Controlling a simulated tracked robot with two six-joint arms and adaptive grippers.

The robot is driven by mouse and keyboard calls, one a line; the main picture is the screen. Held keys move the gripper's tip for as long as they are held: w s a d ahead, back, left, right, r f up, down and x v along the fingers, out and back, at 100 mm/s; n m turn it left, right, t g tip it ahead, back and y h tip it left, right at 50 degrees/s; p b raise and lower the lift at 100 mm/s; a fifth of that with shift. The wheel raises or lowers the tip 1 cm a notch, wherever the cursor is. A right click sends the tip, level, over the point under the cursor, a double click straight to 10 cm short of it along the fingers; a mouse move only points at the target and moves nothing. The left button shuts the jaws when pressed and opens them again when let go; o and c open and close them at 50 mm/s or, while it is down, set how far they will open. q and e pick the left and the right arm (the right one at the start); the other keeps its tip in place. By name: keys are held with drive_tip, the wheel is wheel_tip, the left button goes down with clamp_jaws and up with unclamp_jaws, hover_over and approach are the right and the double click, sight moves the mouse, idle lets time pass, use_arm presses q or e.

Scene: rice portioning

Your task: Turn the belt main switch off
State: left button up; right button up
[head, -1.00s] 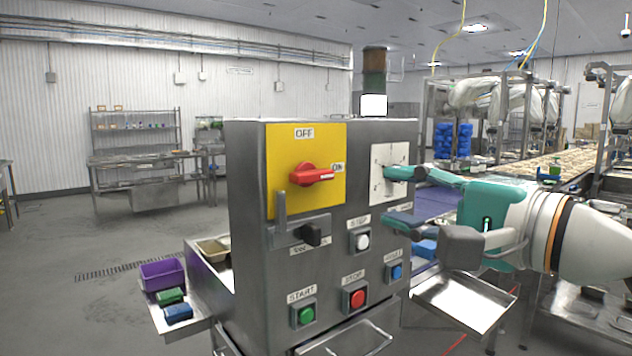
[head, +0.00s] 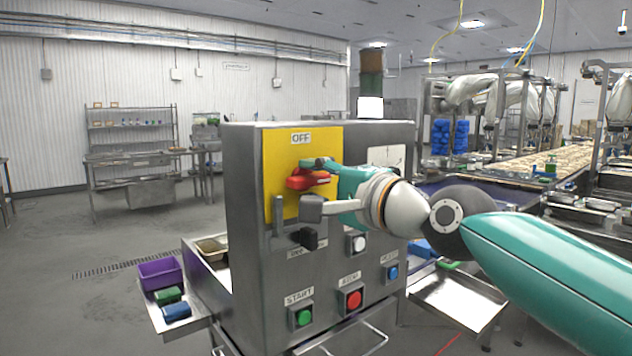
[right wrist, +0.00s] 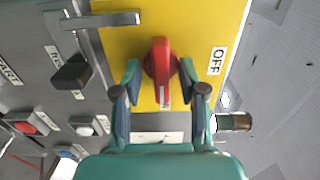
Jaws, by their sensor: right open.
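The belt main switch is a red rotary handle (head: 306,180) on a yellow plate (head: 278,160) on the steel control cabinet. Its handle points right, away from the OFF label (head: 301,138) above it. In the right wrist view the red handle (right wrist: 160,62) points down, with the OFF label (right wrist: 216,61) to the right. My right gripper (head: 316,186) is at the switch, open, with one finger on each side of the handle. It also shows in the right wrist view (right wrist: 160,76); contact cannot be told. The ON label is hidden in the head view. My left gripper is not in view.
A metal latch (head: 279,214) and a black knob (head: 308,238) sit just below the yellow plate. A conveyor (head: 500,168) runs at the right.

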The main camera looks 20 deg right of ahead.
clamp_jaws()
drive_tip(key=shift+a+f+n, duration=0.1)
drive_tip(key=shift+f+n, duration=0.05)
drive_tip(key=shift+n, duration=0.15)
drive_tip(key=n+b, duration=0.1)
drive_tip(key=n, duration=0.3)
drive_tip(key=shift+f, duration=0.15)
drive_tip(key=n+b, duration=0.2)
drive_tip(key=n, duration=0.2)
drive_tip(key=shift+n, duration=0.4)
drive_tip(key=n+b, duration=0.1)
drive_tip(key=n, duration=0.3)
drive_tip(key=shift+w+n, duration=0.1)
drive_tip(key=shift+n, duration=0.2)
drive_tip(key=shift+n+b, duration=0.5)
drive_tip(key=shift+n, duration=1.6)
